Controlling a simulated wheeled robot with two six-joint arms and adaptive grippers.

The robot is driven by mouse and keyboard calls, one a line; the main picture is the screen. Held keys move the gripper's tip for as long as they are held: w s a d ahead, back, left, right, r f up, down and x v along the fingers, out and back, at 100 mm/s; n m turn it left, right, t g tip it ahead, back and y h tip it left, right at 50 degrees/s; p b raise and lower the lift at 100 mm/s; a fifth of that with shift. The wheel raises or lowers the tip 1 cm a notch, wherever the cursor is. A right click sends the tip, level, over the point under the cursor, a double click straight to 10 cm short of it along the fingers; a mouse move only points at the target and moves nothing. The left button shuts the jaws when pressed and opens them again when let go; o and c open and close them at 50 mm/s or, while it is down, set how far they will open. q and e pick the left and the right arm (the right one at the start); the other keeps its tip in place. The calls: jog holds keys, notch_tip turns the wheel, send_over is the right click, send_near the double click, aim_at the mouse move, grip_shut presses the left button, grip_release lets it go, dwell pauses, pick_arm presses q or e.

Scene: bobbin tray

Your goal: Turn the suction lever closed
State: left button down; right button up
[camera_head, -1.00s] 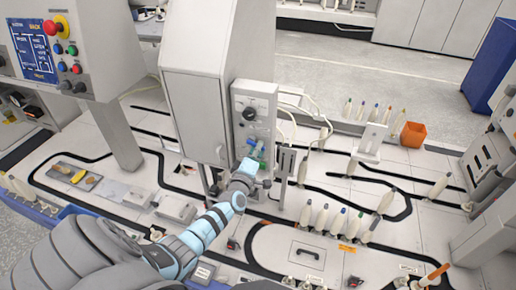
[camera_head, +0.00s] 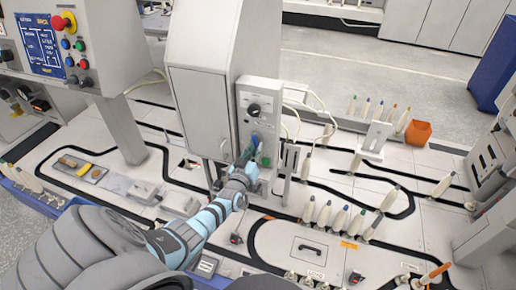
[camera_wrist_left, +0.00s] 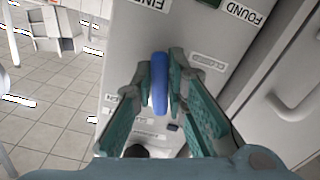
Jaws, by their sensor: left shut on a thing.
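The blue suction lever (camera_wrist_left: 160,84) shows between the fingers of my left gripper (camera_wrist_left: 160,92) in the left wrist view, on a pale panel face. Its long side runs nearly up and down that picture. My right gripper is not in view.
The control panel (camera_head: 271,97) with a black dial (camera_head: 254,110) is mounted on a tall grey cabinet (camera_head: 200,105). Several bobbins (camera_head: 325,213) stand on the white deck to the right. An orange bin (camera_head: 418,132) is at the far right.

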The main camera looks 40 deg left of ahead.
pick_arm(q)
jog(key=shift+s+a+f+m, duration=0.15)
jog(key=shift+a+m, duration=0.1)
jog(key=shift+m, duration=0.7)
jog(key=shift+s+a+f+m, duration=0.1)
jog(key=shift+a+m, duration=0.15)
jog(key=shift+m, duration=0.7)
jog(key=c, duration=1.6)
grip_release()
jog(key=shift+r, duration=0.1)
jog(key=v, duration=1.2)
